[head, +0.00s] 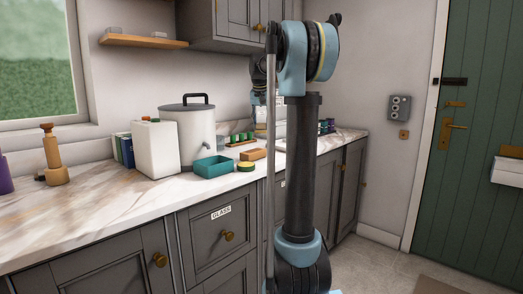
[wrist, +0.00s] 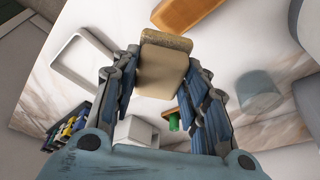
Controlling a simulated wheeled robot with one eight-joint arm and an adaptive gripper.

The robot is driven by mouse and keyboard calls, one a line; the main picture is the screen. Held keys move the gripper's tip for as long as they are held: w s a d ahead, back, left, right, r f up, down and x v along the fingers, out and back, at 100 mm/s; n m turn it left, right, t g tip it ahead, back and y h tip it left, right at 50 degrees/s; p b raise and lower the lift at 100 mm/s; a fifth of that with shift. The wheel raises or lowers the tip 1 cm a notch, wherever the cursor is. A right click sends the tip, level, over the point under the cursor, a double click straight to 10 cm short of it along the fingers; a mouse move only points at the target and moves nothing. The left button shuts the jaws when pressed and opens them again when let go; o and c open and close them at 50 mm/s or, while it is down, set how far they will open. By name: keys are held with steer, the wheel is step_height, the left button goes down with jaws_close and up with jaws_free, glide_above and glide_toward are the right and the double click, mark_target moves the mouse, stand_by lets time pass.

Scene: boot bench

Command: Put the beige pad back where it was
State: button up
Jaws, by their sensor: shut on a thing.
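In the wrist view a beige pad (wrist: 160,75) with a speckled, browner end sits between the fingertips of my gripper (wrist: 161,65). The fingers press on it from both sides, and it is held above the pale marbled counter (wrist: 235,35). How far above the counter it is cannot be told. In the head view my arm hides the gripper and the pad. No marked resting place for the pad can be made out.
On the counter (head: 85,203) in the head view stand a teal tray (head: 214,167), a green-and-yellow sponge (head: 246,165), a wooden block (head: 252,154), a white container (head: 155,148) and a lidded urn (head: 188,128). The wrist view shows a clear tumbler (wrist: 258,92).

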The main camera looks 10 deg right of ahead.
steer(key=d+f+m+g+h, duration=0.1)
steer(key=d+f+m+h, duration=0.1)
steer(key=d+m, duration=0.45)
steer(key=shift+m, duration=0.35)
step_height(320, 180, down, 10)
steer(key=shift+s+r, duration=0.1)
steer(key=shift+s, duration=0.05)
steer(key=o, duration=1.1)
